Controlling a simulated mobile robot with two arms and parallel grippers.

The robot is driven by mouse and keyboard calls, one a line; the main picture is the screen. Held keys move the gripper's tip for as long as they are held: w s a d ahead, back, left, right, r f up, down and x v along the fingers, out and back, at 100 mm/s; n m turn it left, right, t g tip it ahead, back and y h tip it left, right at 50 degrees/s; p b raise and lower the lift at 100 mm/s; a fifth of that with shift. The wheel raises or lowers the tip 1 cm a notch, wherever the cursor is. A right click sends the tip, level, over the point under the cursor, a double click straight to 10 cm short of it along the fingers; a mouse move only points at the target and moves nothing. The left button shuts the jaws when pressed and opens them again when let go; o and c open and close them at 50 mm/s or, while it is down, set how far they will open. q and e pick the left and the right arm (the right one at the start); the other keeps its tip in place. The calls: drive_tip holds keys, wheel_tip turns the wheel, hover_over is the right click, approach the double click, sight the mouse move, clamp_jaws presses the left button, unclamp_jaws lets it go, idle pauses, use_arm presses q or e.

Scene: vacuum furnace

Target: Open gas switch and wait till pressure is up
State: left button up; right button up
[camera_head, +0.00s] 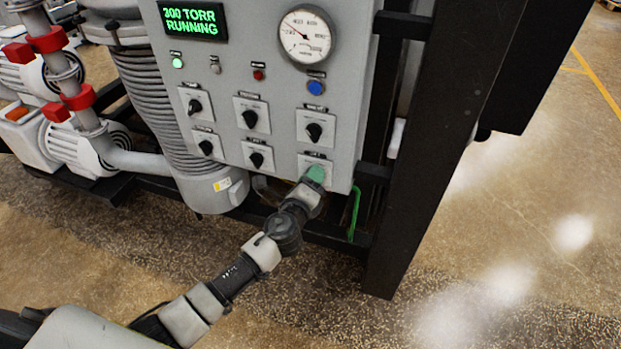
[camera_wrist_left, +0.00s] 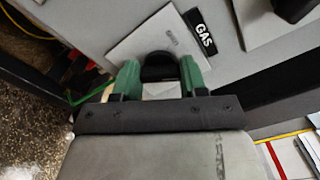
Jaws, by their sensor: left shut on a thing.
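The gas switch (camera_wrist_left: 158,66) is a black knob on a pale plate, beside a black label reading GAS, in the left wrist view. My left gripper (camera_wrist_left: 158,80) has its green fingers on either side of the knob and is shut on it. In the head view my left gripper (camera_head: 315,176) is at the lower right switch of the grey control panel and hides the knob. The display (camera_head: 193,20) reads 300 TORR RUNNING in green. A round pressure gauge (camera_head: 305,36) is to its right. My right gripper is not in view.
A blue button (camera_head: 316,87) is above. A dark frame post (camera_head: 430,150) stands right of the panel. Open floor (camera_head: 540,220) lies further right.

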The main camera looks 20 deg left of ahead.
use_arm(q)
drive_tip(key=shift+f, duration=0.1)
drive_tip(key=o, duration=0.9)
drive_tip(key=s+b, duration=0.1)
drive_tip(key=s, duration=0.4)
drive_tip(key=s+b, duration=0.1)
drive_tip(key=s, duration=0.5)
drive_tip(key=shift+a, duration=0.2)
drive_tip(key=shift+w, duration=0.1)
